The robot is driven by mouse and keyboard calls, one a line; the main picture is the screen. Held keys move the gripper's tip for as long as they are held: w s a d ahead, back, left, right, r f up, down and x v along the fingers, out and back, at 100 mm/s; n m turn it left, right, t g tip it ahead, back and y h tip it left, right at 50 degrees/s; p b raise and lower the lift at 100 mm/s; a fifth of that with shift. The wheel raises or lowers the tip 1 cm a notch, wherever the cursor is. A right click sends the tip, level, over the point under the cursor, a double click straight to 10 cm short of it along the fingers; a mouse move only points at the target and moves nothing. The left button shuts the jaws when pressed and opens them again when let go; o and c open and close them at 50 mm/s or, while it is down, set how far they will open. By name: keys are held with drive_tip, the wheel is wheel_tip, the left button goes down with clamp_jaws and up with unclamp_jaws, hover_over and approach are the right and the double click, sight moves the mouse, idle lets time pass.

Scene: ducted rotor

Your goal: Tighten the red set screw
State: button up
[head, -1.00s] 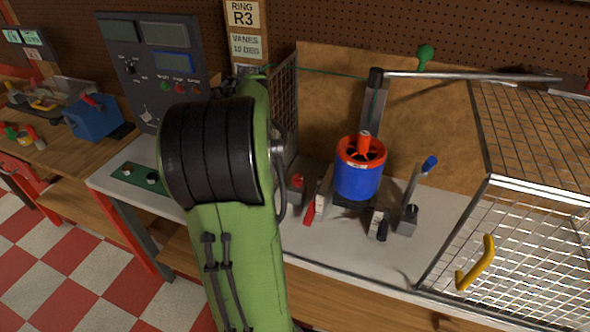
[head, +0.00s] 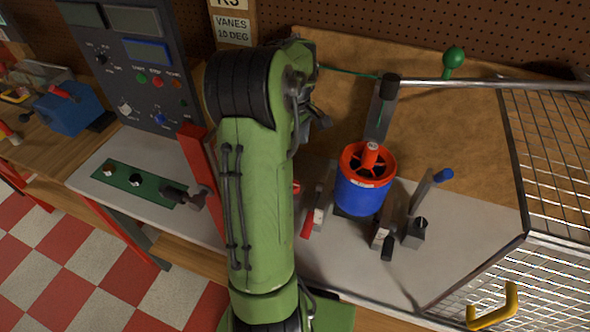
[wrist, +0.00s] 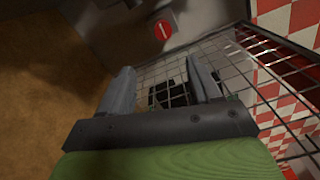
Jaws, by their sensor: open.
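A blue cylinder with a red rim and red vanes, the ducted rotor (head: 362,190), stands upright on the bench. A red hub (head: 371,154) rises from its middle; I cannot make out a set screw there. In the wrist view a red disc with a white slot-like mark (wrist: 162,30) sits on a grey surface beyond the fingers; I cannot tell whether it is the set screw. My gripper (wrist: 160,84) is open, its two grey fingers apart with nothing between them, above wire mesh. In the head view my green arm hides the fingers.
Clamps with red (head: 308,222) and blue (head: 443,175) handles flank the rotor. A wire cage (head: 500,280) with a yellow handle (head: 492,306) stands at right. A metal bar (head: 480,84) runs above the bench. A control console (head: 140,65) and upright red plate (head: 205,180) are left.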

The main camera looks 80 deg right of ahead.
hover_over(294, 184)
wheel_tip(294, 184, down, 5)
wheel_tip(294, 184, down, 10)
drive_tip(key=shift+f+b, duration=0.15)
drive_tip(key=shift+b, duration=0.25)
drive_tip(key=c, duration=1.1)
drive_tip(key=shift+o, duration=0.2)
